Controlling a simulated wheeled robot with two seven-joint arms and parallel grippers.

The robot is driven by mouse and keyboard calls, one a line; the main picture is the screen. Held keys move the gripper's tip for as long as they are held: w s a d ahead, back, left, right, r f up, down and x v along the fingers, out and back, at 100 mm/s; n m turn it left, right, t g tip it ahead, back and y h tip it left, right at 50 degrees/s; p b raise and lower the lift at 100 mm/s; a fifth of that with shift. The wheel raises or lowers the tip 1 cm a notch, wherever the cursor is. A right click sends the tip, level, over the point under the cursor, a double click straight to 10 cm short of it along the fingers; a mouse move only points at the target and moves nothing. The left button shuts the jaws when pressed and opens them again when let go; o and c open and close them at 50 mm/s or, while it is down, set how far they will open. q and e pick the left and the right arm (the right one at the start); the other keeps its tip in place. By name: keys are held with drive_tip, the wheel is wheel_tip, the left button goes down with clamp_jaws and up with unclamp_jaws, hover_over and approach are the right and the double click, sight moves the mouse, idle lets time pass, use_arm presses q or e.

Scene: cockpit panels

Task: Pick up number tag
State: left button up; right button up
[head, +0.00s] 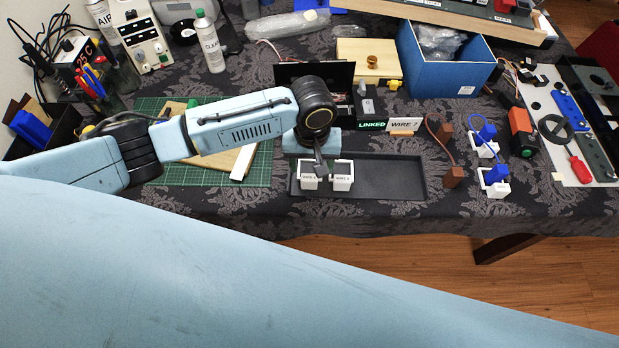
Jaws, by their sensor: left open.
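Two small white pieces with dark printed labels, a left one (308,182) and a right one (343,183), stand side by side in a black tray (400,182). Their small print is hard to read, and I cannot tell which labelled piece is the number tag. A card reading "WIRE 2" (404,125) stands behind the tray beside a dark "LINKED" sign (372,125). My left gripper (319,170) is open, pointing down over the tray's left part, close to the two white pieces. Whether it touches them is unclear. My right gripper is out of view.
A green cutting mat (262,172) lies left of the tray under my left arm. A blue box (440,75) and a wooden box (360,55) stand behind. White holders with blue plugs (495,180) stand to the right. The tray's right part is empty.

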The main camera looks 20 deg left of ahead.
sight(309, 176)
use_arm(q)
drive_tip(key=f, duration=0.2)
drive_tip(key=f+b, duration=0.1)
drive_tip(key=f, duration=0.2)
drive_tip(key=shift+s+a+f, duration=0.2)
drive_tip(key=shift+f, duration=0.1)
drive_tip(key=shift+r, duration=0.1)
drive_tip(key=c, duration=0.6)
